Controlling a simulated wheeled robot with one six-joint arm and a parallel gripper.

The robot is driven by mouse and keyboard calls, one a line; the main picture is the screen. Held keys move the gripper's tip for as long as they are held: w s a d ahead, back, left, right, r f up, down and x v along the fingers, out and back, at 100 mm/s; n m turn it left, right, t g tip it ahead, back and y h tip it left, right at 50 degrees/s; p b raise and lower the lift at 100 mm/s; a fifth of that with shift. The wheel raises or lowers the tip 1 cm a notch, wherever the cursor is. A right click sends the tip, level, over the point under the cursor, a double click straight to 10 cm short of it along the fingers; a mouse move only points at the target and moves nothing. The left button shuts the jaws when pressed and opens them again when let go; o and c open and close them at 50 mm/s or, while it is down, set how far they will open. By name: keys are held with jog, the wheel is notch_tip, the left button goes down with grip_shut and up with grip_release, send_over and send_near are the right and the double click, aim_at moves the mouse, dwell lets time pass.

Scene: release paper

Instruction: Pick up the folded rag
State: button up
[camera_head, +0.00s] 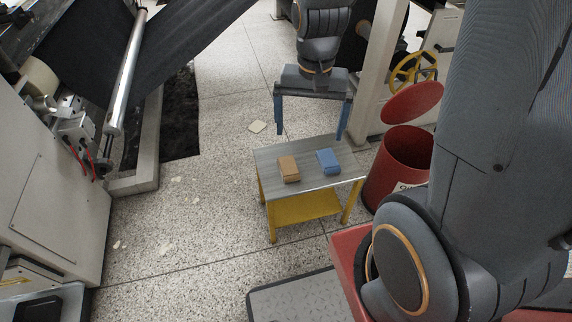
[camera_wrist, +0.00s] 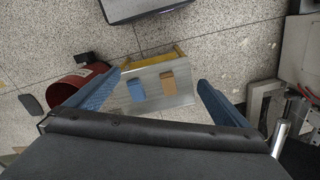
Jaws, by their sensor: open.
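Two small folded-looking blocks lie side by side on a low metal-topped table (camera_head: 330,178) with a yellow lower shelf. One is tan-brown (camera_head: 288,168) and the other is blue (camera_head: 328,161); I cannot tell for certain which is the folded rag. In the wrist view the blue one (camera_wrist: 136,90) and the tan one (camera_wrist: 167,82) appear between the fingers, well beyond them. My gripper (camera_head: 311,133) points down with its two blue fingers wide apart and empty. It also shows in the wrist view (camera_wrist: 159,79). It is apart from both blocks.
A red bin (camera_head: 398,165) with a raised round lid (camera_head: 412,103) stands just right of the table. Floor left of the table is mostly clear.

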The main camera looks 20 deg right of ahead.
jog(key=w+f+m+b, duration=0.4)
jog(key=w+f+m, duration=0.3)
jog(key=w+f, duration=0.6)
jog(key=m+b, duration=0.4)
jog(key=m, duration=0.2)
send_over(289, 166)
jog(key=f, duration=1.5)
jog(key=shift+a, duration=0.2)
jog(key=shift+w+f, duration=0.15)
jog(key=shift+f, duration=0.15)
notch_tip(289, 166, down, 8)
jog(key=shift+d+r, duration=0.1)
jog(key=shift+r, duration=0.15)
jog(key=shift+s, duration=0.2)
jog(key=c, duration=1.1)
jog(key=shift+r, duration=0.1)
